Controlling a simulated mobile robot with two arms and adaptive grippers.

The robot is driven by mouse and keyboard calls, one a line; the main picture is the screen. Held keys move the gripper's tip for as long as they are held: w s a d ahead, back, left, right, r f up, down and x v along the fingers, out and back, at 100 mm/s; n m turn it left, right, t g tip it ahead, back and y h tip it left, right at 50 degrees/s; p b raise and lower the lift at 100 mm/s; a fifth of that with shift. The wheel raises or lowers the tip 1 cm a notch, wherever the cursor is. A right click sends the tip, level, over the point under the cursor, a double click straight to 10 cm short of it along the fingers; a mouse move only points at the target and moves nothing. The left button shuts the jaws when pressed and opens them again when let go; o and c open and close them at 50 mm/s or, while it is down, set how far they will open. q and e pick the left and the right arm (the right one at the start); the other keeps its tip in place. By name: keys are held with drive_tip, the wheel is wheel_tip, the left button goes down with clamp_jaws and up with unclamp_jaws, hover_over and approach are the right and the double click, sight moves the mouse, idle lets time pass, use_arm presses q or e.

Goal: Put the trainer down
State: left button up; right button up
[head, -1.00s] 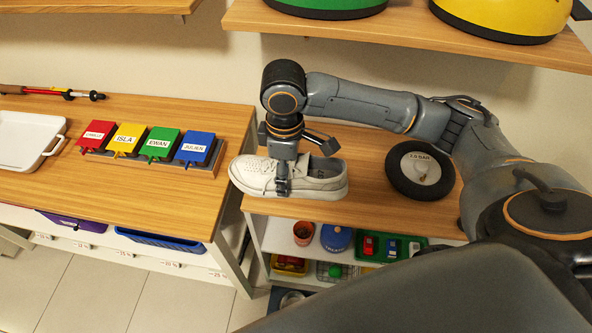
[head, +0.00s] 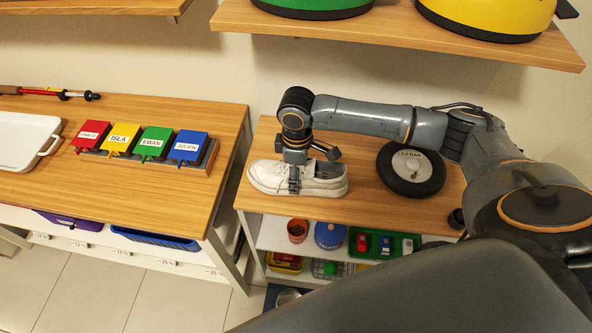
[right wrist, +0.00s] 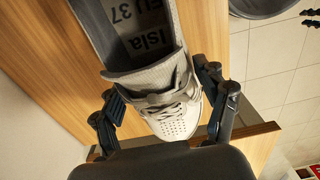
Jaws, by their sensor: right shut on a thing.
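The white trainer (head: 267,178) is in my right gripper (head: 294,180), over the wooden top (head: 360,208) of the right-hand shelf unit. Its toe points left, and it looks level. It is at or just above the wood; I cannot tell whether the sole touches. In the right wrist view, the trainer (right wrist: 172,120) lies between the two fingers of the gripper (right wrist: 165,108), and its insole reads "Isla EU 37". The gripper is shut on the trainer. My left gripper is not in view.
Left, across a gap, a table (head: 90,180) holds a white tray (head: 25,142), a pole and coloured name tags, including yellow ISLA (head: 120,138). Pots and a green tray (head: 384,243) sit below the trainer. A shelf (head: 400,37) overhangs behind.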

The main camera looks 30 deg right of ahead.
drive_tip(key=o, duration=1)
drive_tip(key=shift+f, duration=0.1)
drive_tip(key=shift+c, duration=0.2)
drive_tip(key=o, duration=0.4)
drive_tip(key=shift+o, duration=0.2)
